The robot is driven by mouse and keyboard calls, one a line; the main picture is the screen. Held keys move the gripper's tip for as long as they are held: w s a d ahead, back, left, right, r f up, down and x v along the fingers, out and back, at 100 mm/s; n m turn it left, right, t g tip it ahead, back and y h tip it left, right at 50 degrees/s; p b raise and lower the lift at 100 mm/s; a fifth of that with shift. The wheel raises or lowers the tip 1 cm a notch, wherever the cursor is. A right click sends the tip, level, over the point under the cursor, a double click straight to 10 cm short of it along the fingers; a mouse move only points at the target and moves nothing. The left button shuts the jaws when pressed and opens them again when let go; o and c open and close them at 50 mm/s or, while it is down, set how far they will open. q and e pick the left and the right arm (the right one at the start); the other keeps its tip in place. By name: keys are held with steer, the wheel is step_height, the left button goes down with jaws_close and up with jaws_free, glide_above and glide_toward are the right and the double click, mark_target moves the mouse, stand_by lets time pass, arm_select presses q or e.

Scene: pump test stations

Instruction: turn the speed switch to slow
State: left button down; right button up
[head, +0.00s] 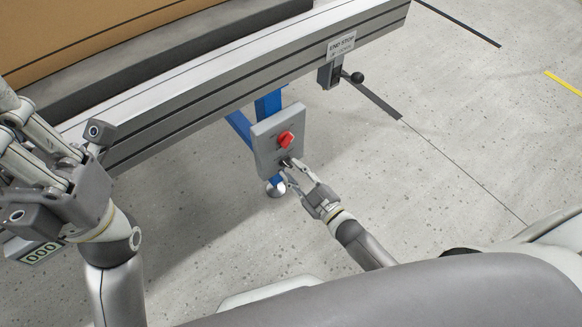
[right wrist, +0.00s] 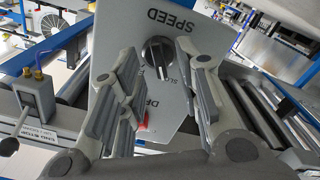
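A grey control box (head: 268,158) hangs on a blue leg under the conveyor. In the right wrist view its panel (right wrist: 118,38) appears upside down, with the word SPEED beside a black rotary switch (right wrist: 158,52). A label that starts "SLO" shows by this switch, partly hidden. My right gripper (head: 289,167) is at the lower part of the box. In the right wrist view it is open, its fingertips (right wrist: 167,62) on either side of the switch with gaps; contact is not visible. My left gripper (head: 42,150) appears open and empty at the left, away from the box.
A red switch (head: 286,139) sits above the black one on the same box. An end stop (head: 331,74) with a black-knobbed lever is on the conveyor rail (head: 200,108). A counter display reading 000 (head: 42,252) is at lower left. The floor to the right is clear.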

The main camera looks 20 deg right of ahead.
steer(key=v, duration=0.9)
steer(key=shift+s, duration=0.3)
steer(key=shift+d, duration=0.1)
